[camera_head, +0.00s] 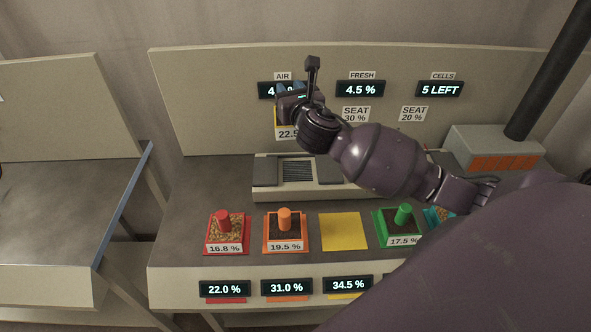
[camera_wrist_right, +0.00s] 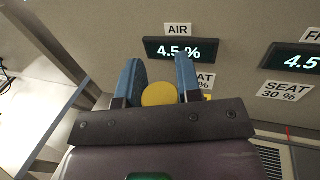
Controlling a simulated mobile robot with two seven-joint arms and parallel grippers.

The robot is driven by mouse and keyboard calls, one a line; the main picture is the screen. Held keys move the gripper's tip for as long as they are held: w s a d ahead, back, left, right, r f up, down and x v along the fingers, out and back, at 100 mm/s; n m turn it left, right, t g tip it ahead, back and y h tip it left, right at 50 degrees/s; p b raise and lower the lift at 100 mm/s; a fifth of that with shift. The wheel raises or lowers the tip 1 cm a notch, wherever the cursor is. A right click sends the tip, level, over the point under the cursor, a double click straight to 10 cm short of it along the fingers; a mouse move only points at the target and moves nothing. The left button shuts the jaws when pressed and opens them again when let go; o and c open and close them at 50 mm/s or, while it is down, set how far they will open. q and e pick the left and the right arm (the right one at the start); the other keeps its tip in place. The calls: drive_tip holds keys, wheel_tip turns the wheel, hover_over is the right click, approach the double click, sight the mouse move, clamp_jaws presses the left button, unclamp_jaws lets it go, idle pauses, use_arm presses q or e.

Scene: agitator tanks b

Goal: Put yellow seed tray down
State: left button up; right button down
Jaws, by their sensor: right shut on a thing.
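My right gripper (camera_head: 290,88) is raised in front of the back panel, above the grey-topped unit. It is shut on the yellow seed tray (camera_head: 280,124), whose label reads about 22.5 %; the tray is mostly hidden by the gripper and arm. In the right wrist view, the blue fingers (camera_wrist_right: 158,82) close around the tray's round yellow knob (camera_wrist_right: 160,94). A flat yellow square (camera_head: 341,231) on the bench is bare, between the orange tray (camera_head: 285,232) and the green tray (camera_head: 399,227). My left gripper is not in view.
A low unit (camera_head: 262,190) with a slotted middle and grey pads stands behind the tray row. A red tray (camera_head: 228,233) is at the left, and a teal tray (camera_head: 436,216) is partly hidden by my arm. A grey box (camera_head: 490,142) stands back right. The bench's left part is clear.

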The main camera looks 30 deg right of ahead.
drive_tip(key=shift+w+d+r+h, duration=0.15)
drive_tip(key=shift+w+d+r, duration=0.15)
drive_tip(key=shift+d+r, duration=0.25)
drive_tip(key=shift+w+d+r+h, duration=0.15)
drive_tip(key=shift+w+d+r, duration=0.15)
drive_tip(key=shift+d+r, duration=0.2)
drive_tip(key=shift+d+f+m, duration=0.15)
drive_tip(key=shift+f+m, duration=0.15)
drive_tip(key=shift+f+b, duration=1.9)
drive_tip(key=shift+f, duration=7.7)
drive_tip(key=shift+f, duration=0.15)
drive_tip(key=c, duration=0.8)
unclamp_jaws()
